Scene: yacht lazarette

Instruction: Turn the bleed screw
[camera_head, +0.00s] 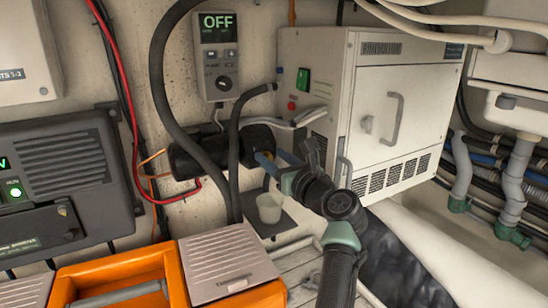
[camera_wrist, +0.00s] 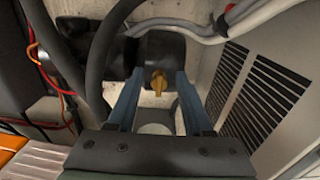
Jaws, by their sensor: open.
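The bleed screw is a small brass-yellow wing-shaped knob (camera_wrist: 158,82) on the end of a black cylinder (camera_wrist: 162,45). In the head view the cylinder (camera_head: 187,162) lies sideways along the wall, and the knob is mostly hidden by my fingers. My gripper (camera_wrist: 159,76) is open, with one blue finger to each side of the knob and a visible gap on both sides. In the head view my gripper (camera_head: 274,160) reaches the cylinder's right end from the right. A white cup (camera_head: 269,207) stands below the knob; its rim shows between my fingers in the wrist view (camera_wrist: 155,128).
A thick black hose (camera_head: 159,80) loops in front of the cylinder. A white cabinet (camera_head: 372,105) with a vented side stands close on the right. A grey controller (camera_head: 219,60) reading OFF hangs above. An orange toolbox (camera_head: 120,283) is at the lower left.

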